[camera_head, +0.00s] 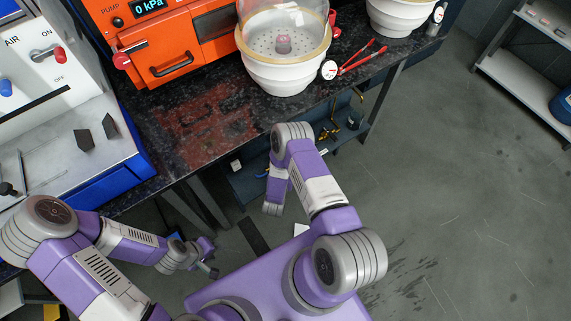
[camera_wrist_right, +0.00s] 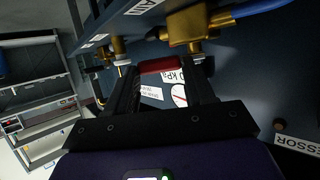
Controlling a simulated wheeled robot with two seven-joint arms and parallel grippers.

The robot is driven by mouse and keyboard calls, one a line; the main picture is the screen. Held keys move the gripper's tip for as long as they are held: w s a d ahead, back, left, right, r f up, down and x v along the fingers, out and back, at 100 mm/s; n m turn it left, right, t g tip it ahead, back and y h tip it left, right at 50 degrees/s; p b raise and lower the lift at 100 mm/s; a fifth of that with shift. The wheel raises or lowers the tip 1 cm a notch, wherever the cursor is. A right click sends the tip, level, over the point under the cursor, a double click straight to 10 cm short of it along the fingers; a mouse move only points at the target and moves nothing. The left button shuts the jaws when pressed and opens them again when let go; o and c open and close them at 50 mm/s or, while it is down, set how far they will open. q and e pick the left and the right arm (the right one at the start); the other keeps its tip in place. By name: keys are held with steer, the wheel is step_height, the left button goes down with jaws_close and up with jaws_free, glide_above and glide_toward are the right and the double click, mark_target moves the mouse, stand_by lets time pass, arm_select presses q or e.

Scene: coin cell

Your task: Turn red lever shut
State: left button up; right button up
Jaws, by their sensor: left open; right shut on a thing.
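In the right wrist view, a red lever (camera_wrist_right: 160,65) lies crosswise between the fingertips of my right gripper (camera_wrist_right: 164,72), which is shut on it. Brass valve fittings (camera_wrist_right: 187,28) and a blue hose (camera_wrist_right: 255,9) are just beyond it. The lever's full length and joint are partly hidden by the fingers. In the head view, my right arm reaches down under the bench edge and its gripper is hidden. My left gripper (camera_head: 208,262) is open and empty, low in front of the bench.
The dark bench (camera_head: 200,125) carries an orange vacuum oven (camera_head: 160,45), a white desiccator bowl (camera_head: 283,73) and red tongs (camera_head: 362,57). A white and blue glovebox unit (camera_head: 75,140) stands left. A shelf rack (camera_head: 515,75) stands right; floor between is clear.

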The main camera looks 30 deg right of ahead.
steer(key=m+g+h, duration=0.1)
steer(key=a+m+g+h, duration=0.1)
steer(key=shift+s+a+f+m+b, duration=0.15)
steer(key=shift+a+m+b, duration=0.1)
steer(key=shift+m+b, duration=0.15)
steer(key=shift+a+m+g+h+b, duration=0.35)
steer(key=shift+m+g+h, duration=0.25)
steer(key=shift+m+g, duration=0.35)
steer(key=shift+w+a+m+g+h+b, duration=0.1)
steer(key=shift+a+m+g+h+b, duration=0.3)
steer(key=shift+m+g, duration=0.45)
steer(key=shift+w+a+m+g+h+b, duration=0.1)
steer(key=shift+a+m+g+h+b, duration=0.1)
steer(key=shift+m+g+b, duration=0.6)
steer(key=shift+w+a+m+g+h+b, duration=0.1)
steer(key=shift+a+m+g+h+b, duration=0.2)
steer(key=shift+m+g, duration=0.5)
steer(key=o, duration=1)
steer(key=shift+o, duration=0.2)
steer(key=p+v, duration=0.1)
steer(key=v, duration=0.6)
steer(key=shift+w+a+r+p, duration=0.15)
steer(key=shift+a+r+p, duration=0.1)
steer(key=shift+p, duration=0.05)
